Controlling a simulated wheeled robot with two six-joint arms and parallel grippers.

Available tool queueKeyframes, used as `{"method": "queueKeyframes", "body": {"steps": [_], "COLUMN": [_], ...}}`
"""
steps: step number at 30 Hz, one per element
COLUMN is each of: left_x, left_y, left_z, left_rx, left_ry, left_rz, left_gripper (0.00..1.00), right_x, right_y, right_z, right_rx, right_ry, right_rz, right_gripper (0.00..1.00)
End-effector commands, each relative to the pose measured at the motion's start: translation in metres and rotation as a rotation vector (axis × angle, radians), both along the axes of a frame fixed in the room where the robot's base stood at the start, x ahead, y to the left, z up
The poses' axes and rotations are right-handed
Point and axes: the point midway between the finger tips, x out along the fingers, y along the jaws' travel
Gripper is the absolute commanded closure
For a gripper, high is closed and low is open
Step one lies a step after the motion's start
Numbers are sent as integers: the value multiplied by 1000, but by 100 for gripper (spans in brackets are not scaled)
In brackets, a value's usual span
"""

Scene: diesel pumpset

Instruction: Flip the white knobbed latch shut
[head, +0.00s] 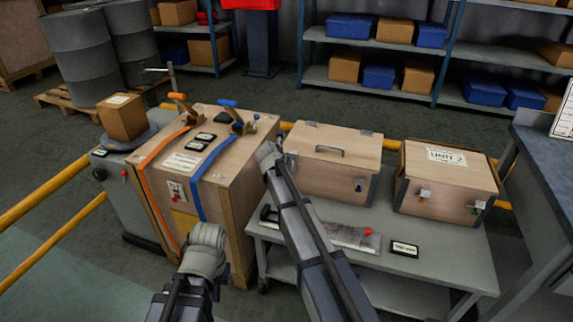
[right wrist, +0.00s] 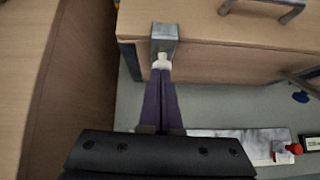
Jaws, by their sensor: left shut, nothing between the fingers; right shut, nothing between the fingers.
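The white knobbed latch shows in the right wrist view: a grey metal plate (right wrist: 165,38) at the edge of the wooden box (head: 320,170), with a white knob (right wrist: 162,62) at its lower end. My right gripper (right wrist: 163,78) is shut with nothing in it. Its fingertips are at the knob, touching or nearly so; I cannot tell which. I cannot tell whether the latch is shut. My left gripper (head: 208,238) is shut and empty, low in front of the strapped wooden crate (head: 225,205).
The box has a top handle (head: 316,151) and a blue-knobbed latch (head: 359,185). A second box (head: 448,183) stands right of it on the grey cart (head: 460,250). A red-knobbed item (head: 367,231) and a black label (head: 404,248) lie in front. The crate stands close on the left.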

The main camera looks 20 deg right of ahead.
Motion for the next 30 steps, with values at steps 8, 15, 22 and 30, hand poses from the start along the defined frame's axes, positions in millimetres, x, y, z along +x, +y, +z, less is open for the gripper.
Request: {"method": "queueKeyframes", "body": {"steps": [8,15,22,30], "left_x": [0,0,0,0], "left_y": [0,0,0,0], "left_z": [1,1,2,30], "left_rx": [0,0,0,0], "left_ry": [0,0,0,0], "left_rz": [0,0,0,0], "left_gripper": [100,100,100,100], "right_x": [2,2,-10,-47], "right_y": [-2,-2,7,35], "right_z": [1,2,3,31], "right_rx": [-2,-4,-4,-2], "right_ry": [-3,-4,-3,-1], "right_rz": [0,-1,0,-3], "right_gripper": [100,100,100,100]}}
